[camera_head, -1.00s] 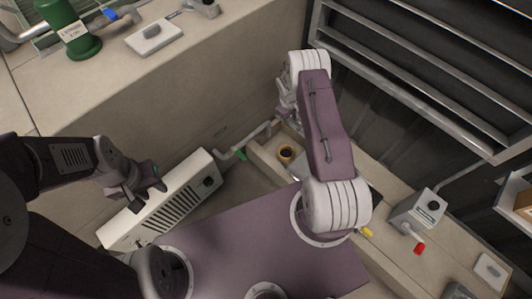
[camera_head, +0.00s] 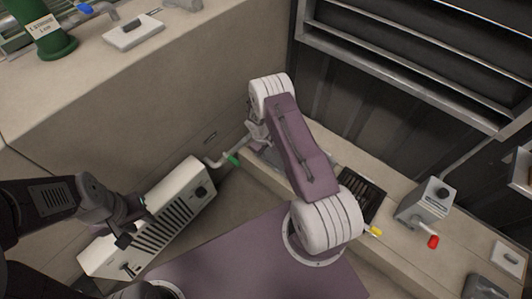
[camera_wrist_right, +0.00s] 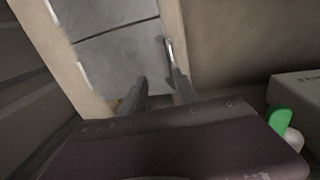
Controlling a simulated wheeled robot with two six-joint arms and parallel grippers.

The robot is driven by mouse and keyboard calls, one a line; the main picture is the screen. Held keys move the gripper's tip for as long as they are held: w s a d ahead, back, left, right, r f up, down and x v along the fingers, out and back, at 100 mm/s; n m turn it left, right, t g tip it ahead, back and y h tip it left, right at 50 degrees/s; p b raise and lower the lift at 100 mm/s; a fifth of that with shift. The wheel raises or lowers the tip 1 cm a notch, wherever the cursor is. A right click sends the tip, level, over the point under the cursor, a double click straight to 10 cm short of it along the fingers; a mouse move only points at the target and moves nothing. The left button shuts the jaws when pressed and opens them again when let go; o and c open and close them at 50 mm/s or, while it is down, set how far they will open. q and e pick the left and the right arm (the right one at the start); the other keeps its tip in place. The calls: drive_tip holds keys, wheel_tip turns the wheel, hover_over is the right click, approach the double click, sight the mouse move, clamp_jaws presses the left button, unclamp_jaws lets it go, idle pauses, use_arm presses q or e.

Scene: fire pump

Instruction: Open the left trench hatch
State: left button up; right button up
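The trench runs along the ledge at the wall. A flat grey hatch panel (camera_wrist_right: 120,55) with a dark seam across it fills the trench in the right wrist view. A small patch of grey panel (camera_head: 268,156) shows beside my right arm in the head view. My right gripper (camera_wrist_right: 158,84) is open, its two fingers apart over the panel near the trench edge. A thin light metal piece (camera_wrist_right: 169,48), perhaps a handle, lies by the right finger's tip. I cannot tell whether they touch. My left gripper (camera_head: 133,222) is over the white heater, its fingers unclear.
A dark slotted opening (camera_head: 361,194) lies in the ledge right of my right arm. A grey box (camera_head: 425,203) with a red-tipped lever (camera_head: 433,241) stands farther right. The white vented heater (camera_head: 165,222) stands left.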

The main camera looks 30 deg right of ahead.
idle(0.3)
drive_tip(key=w+a+r+t, duration=0.1)
drive_tip(key=w+r, duration=0.3)
drive_tip(key=r, duration=0.3)
drive_tip(key=w+a+r+t, duration=0.15)
drive_tip(key=w+r, duration=0.25)
drive_tip(key=r, duration=0.4)
drive_tip(key=s+a+r+m+t, duration=0.1)
drive_tip(key=s+a+r, duration=0.1)
drive_tip(key=s+r, duration=0.3)
drive_tip(key=s+a+r, duration=0.2)
drive_tip(key=r, duration=0.6)
drive_tip(key=s+a+m+g+y, duration=0.2)
drive_tip(key=s+a+m+g, duration=0.15)
drive_tip(key=s, duration=1.65)
wheel_tip(320, 180, up, 37)
drive_tip(key=p, duration=3.9)
drive_tip(key=shift+w+a+r, duration=0.15)
drive_tip(key=shift+a, duration=0.2)
